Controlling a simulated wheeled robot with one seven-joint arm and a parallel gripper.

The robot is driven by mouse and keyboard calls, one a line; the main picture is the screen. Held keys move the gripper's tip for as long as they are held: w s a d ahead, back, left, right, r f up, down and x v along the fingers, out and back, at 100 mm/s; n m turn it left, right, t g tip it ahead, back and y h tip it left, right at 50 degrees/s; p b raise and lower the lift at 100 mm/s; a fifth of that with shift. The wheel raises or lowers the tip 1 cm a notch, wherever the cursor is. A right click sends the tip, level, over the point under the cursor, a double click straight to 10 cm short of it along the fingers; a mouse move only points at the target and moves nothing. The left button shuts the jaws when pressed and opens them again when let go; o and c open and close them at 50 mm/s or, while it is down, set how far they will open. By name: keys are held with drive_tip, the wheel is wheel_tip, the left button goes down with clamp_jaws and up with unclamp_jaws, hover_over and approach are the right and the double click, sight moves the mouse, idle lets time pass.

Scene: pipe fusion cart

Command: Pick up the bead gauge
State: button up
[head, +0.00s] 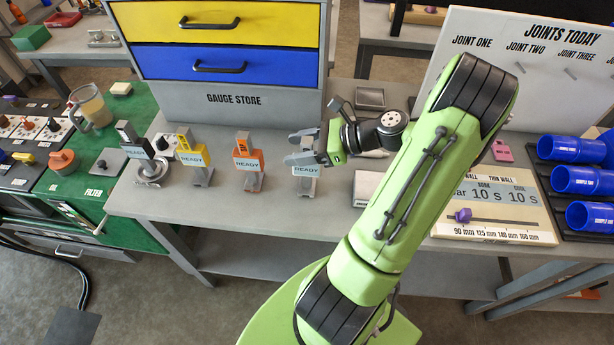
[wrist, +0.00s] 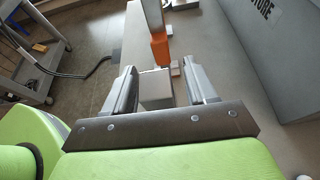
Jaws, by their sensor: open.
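Several upright gauges tagged READY stand in a row on the grey bench: a black-topped one (head: 132,143), a yellow one (head: 192,155), an orange one (head: 246,160) and a pale grey one (head: 306,178). No readable name shows which is the bead gauge. My gripper (head: 297,147) is open at the pale grey gauge, near its top. In the wrist view a grey block, part of this gauge (wrist: 155,91), shows between my open fingers (wrist: 159,68), with a gap visible on its sides. The orange gauge (wrist: 160,48) stands beyond the fingertips.
The grey gauge store (head: 234,99) with yellow and blue drawers rises behind the row. A metal stand (head: 150,172) is at the left. A pale settings board (head: 495,210) and blue pipe pieces (head: 580,180) lie to the right. The bench's front strip is clear.

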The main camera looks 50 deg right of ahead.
drive_tip(key=shift+r, duration=0.1)
clamp_jaws()
idle(0.3)
